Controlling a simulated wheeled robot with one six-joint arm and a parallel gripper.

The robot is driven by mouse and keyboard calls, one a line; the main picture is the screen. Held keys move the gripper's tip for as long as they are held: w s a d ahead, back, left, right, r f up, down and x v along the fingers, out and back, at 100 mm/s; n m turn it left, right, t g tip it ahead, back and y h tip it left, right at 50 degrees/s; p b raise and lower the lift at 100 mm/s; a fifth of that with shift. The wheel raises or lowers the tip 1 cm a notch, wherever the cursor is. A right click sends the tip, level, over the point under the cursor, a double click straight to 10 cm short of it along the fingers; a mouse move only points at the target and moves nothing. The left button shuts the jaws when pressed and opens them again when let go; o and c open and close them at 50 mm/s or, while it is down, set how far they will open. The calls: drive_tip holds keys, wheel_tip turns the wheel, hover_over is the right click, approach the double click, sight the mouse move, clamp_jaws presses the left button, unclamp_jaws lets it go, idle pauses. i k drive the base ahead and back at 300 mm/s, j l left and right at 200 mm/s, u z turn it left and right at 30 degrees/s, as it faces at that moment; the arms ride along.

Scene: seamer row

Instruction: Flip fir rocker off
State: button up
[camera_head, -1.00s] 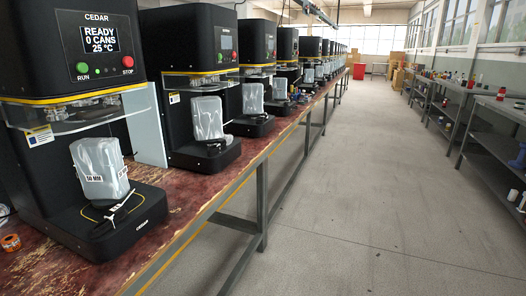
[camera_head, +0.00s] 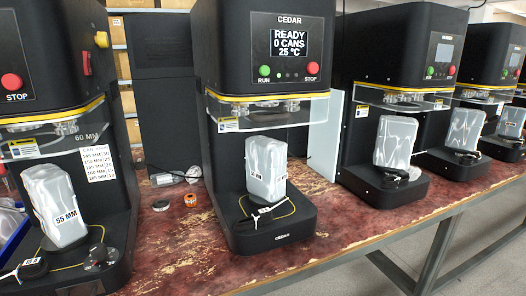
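No label reading fir is legible in the head view. A red rocker-like switch (camera_head: 86,63) is on the right side wall of the black machine (camera_head: 40,25) at the left edge, below a yellow knob (camera_head: 101,39). That machine's name is out of view, so I cannot tell whether it is fir. The switch's position is too small to read. The middle machine (camera_head: 228,45) is labelled CEDAR, and its screen (camera_head: 288,43) reads READY, 0 CANS, 25 °C. No rocker shows on its visible faces. My gripper is not in view.
The machines stand in a row on a worn red-brown bench (camera_head: 190,245). An orange ring (camera_head: 190,200) and a clear jar (camera_head: 167,179) lie between the left and middle machines. Bagged blocks (camera_head: 266,170) stand on the machine bases. Grey floor (camera_head: 470,265) is open at the lower right.

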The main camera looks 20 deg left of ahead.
sight(87, 54)
drive_tip(key=i+u, duration=0.15)
drive_tip(key=u, duration=0.35)
drive_tip(key=i+l+u, duration=0.1)
drive_tip(key=u, duration=0.35)
drive_tip(key=l+u, duration=0.25)
drive_tip(key=u, duration=0.25)
drive_tip(key=i+l+u, duration=0.15)
drive_tip(key=u, duration=0.3)
drive_tip(key=i+l+u, duration=0.1)
drive_tip(key=u, duration=0.15)
drive_tip(key=l+u, duration=0.3)
